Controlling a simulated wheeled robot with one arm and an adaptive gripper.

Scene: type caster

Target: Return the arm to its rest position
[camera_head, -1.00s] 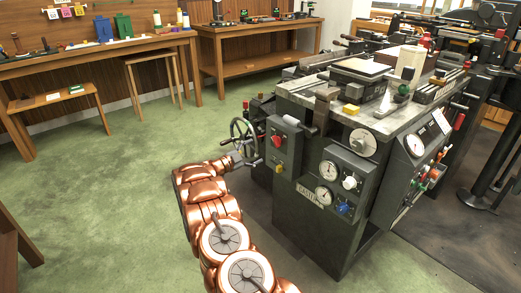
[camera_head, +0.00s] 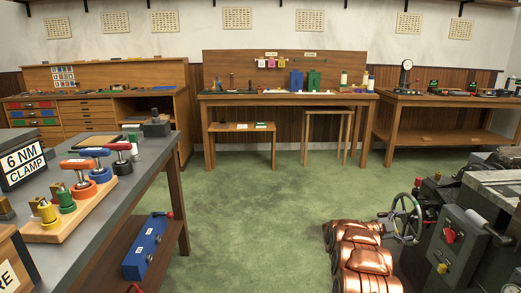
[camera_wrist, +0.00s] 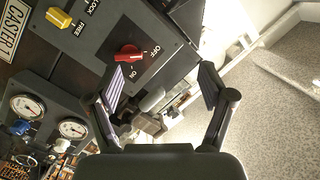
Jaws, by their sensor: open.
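My copper-coloured arm (camera_head: 362,262) shows at the lower right of the head view, bent low in front of the dark caster machine (camera_head: 455,240). Its end is close to the machine's handwheel (camera_head: 406,218); I cannot tell from here whether they touch. In the wrist view my gripper (camera_wrist: 163,82) is open, its two dark fingers apart with nothing held between them. The caster's panel fills the left of that view, with a red ON/OFF switch (camera_wrist: 128,53) near the left finger and a yellow LOCK/FREE knob (camera_wrist: 60,17) farther off.
A grey bench (camera_head: 150,160) with clamps on a wooden stand (camera_head: 72,212) is at the left, with a blue box (camera_head: 146,245) on its lower shelf. Wooden workbenches (camera_head: 290,98) line the back wall. Green floor (camera_head: 250,215) between them is open.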

